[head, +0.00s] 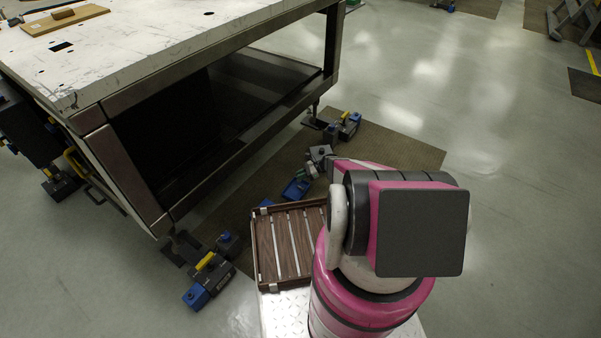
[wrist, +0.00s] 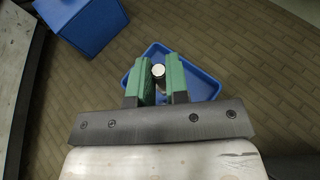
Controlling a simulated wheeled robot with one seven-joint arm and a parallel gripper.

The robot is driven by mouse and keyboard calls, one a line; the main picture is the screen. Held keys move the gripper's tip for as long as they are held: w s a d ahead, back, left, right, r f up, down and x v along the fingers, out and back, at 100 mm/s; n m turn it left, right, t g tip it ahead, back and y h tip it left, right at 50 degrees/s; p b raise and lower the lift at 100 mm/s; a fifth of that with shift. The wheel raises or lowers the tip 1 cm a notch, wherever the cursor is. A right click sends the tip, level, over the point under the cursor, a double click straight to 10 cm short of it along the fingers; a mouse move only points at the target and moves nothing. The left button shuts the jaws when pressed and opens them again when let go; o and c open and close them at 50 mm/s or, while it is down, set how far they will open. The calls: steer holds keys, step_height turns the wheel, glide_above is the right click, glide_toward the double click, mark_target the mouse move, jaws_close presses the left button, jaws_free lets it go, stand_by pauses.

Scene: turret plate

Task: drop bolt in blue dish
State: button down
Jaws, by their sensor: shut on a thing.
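The blue dish (wrist: 204,86) is a shallow tray on the brown floor, directly beyond my fingertips in the wrist view. In the head view a small blue dish (head: 296,188) shows on the floor mat beside my arm. My gripper (wrist: 158,64) has green finger pads and is shut on the bolt (wrist: 158,72). Only the bolt's round, shiny metal end and a short dark part show between the pads. In the wrist view the bolt overlaps the dish. The fingers hide part of the dish, and the height above it is hard to tell.
A larger blue box (wrist: 88,28) stands left of the dish in the wrist view. A big metal table (head: 150,50) with a dark open underside stands at the left. Open floor (head: 480,110) lies to the right.

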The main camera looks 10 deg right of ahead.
steer(key=shift+f, duration=0.6)
steer(key=c, duration=1)
jaws_free()
steer(key=shift+c, duration=0.2)
steer(key=shift+d, duration=0.1)
steer(key=v, duration=1)
steer(key=shift+d+r, duration=0.25)
steer(key=shift+r, duration=0.1)
